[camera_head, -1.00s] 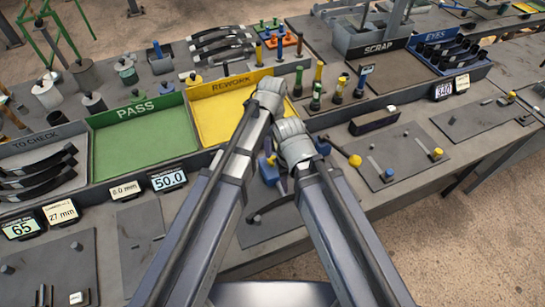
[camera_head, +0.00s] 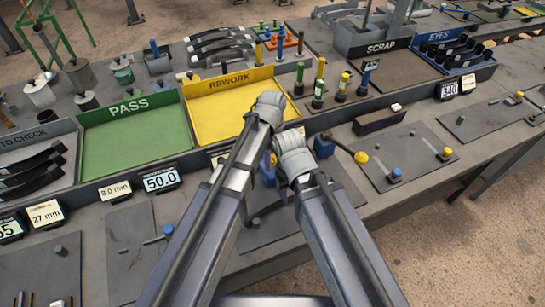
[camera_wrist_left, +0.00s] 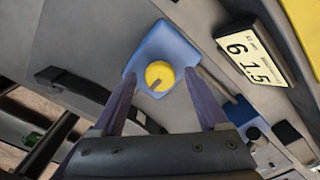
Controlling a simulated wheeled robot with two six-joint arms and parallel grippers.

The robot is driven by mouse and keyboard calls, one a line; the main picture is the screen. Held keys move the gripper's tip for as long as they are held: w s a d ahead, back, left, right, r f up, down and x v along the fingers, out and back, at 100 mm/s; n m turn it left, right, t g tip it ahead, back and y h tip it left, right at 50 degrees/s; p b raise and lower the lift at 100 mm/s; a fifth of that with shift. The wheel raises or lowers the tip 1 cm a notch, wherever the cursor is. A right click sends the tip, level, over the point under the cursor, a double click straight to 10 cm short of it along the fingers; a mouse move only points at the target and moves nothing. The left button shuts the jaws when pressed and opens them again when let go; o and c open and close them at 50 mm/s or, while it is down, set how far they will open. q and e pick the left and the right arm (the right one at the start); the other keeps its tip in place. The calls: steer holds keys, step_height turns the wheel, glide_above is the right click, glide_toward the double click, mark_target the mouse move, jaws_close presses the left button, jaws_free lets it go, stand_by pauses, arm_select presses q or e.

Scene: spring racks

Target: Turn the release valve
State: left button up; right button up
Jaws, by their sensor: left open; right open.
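In the left wrist view a round yellow knob (camera_wrist_left: 159,75) with a dark slot sits on a blue plate (camera_wrist_left: 152,46); I take it for the release valve. My left gripper (camera_wrist_left: 161,82) is open, with one finger on each side of the knob; I cannot tell whether they touch it. Blue parts (camera_head: 267,172) show between the arms.
The green PASS tray (camera_head: 135,137) and yellow REWORK tray (camera_head: 215,125) lie behind the arms. A yellow ball-ended lever (camera_head: 361,158) and a grey plate with knobs (camera_head: 405,160) are to the right. A 61.5 display (camera_wrist_left: 250,55) is near the left gripper.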

arm_select(q)
steer(key=shift+c, duration=0.4)
jaws_close()
steer(key=n, duration=0.8)
steer(key=shift+n, duration=0.3)
steer(key=n, duration=0.4)
steer(key=shift+n, duration=2.5)
